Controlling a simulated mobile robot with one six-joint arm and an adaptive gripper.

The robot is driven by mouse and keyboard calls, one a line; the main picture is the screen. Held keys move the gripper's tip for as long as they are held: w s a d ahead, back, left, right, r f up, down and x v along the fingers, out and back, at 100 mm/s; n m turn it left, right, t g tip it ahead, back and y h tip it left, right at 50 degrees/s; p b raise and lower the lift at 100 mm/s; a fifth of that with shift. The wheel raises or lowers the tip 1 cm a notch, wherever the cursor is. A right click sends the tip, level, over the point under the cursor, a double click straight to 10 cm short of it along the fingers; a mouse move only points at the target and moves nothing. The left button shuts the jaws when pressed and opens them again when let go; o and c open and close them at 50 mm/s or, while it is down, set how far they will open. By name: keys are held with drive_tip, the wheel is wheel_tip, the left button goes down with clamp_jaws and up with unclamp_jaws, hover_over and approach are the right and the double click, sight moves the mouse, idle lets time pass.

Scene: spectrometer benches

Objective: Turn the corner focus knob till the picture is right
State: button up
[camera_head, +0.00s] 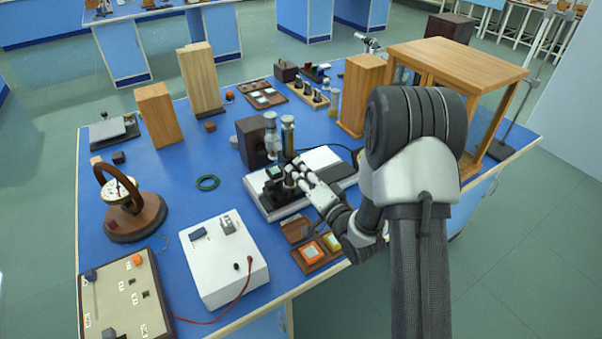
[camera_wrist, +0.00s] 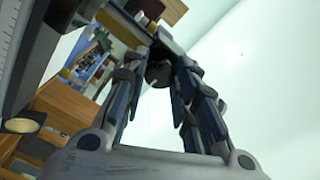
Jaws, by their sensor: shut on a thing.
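The instrument with the focus knob stands on a white and black base (camera_head: 262,204) near the bench's right front edge. It has a dark stand (camera_head: 275,191) and upright tubes (camera_head: 288,135) behind it. My gripper (camera_head: 293,171) reaches in from the right, with its fingers at the dark stand. In the wrist view a dark round knob (camera_wrist: 159,73) sits between the fingertips, and the gripper is shut on it. In the head view the fingers hide the knob. No picture to be focused can be made out.
A white box (camera_head: 226,262) with a red lead and a brown tray (camera_head: 318,254) with coloured squares lie in front. A dark block (camera_head: 254,141) stands close behind the instrument. A wooden cabinet (camera_head: 462,62) stands at the right.

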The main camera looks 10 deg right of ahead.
drive_tip(key=o, duration=1.1)
drive_tip(key=v, duration=0.7)
drive_tip(key=shift+s, duration=0.25)
